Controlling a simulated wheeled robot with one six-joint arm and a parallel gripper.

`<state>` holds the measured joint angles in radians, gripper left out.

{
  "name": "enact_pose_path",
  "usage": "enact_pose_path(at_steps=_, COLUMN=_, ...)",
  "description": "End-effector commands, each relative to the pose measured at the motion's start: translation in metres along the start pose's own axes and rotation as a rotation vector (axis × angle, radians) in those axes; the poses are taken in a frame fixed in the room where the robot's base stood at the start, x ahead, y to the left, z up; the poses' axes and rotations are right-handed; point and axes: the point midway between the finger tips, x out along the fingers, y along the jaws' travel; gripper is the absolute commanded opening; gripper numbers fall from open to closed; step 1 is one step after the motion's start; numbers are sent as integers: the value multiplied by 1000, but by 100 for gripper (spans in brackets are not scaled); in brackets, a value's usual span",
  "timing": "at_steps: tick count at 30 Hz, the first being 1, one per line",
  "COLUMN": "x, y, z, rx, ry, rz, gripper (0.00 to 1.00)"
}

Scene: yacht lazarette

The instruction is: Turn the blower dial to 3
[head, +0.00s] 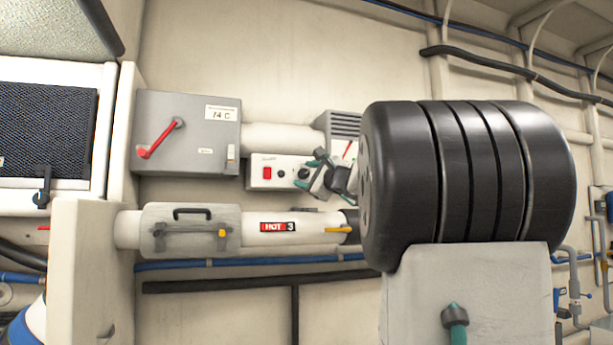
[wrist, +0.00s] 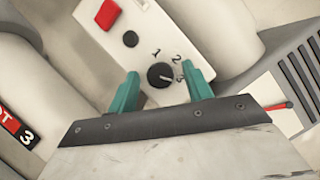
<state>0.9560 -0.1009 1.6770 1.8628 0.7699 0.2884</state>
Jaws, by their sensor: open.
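The blower dial (wrist: 160,75) is a round black knob on a white panel (wrist: 118,55), with numerals 1, 2 and 3 around it. Its pale pointer line appears to point right, towards the 3, which is partly covered by a finger. My gripper (wrist: 164,76) is open, with its teal fingertips on either side of the dial. I cannot tell whether they touch it. In the head view, my gripper (head: 312,177) is at the right end of the white panel (head: 258,184), and the dial (head: 303,173) shows just left of it.
The panel also carries a red switch (head: 267,173) and a small black button (head: 281,174). A grey box with a red lever (head: 160,140) is at left. A white pipe marked HOT 3 (head: 262,228) runs below. A grey vented housing (wrist: 288,70) is beside the panel.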

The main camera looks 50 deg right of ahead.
Motion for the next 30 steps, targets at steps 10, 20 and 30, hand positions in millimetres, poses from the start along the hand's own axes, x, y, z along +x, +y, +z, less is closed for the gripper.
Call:
enact_pose_path(at_steps=10, x=-50, y=-1, z=0, rx=-2, ry=3, rz=-2, gripper=50)
enact_pose_path(at_steps=20, x=-76, y=1, z=1, rx=0, ry=-1, rz=0, gripper=50)
enact_pose_path(at_steps=30, x=-76, y=1, z=1, rx=0, ry=-1, rz=0, gripper=50)
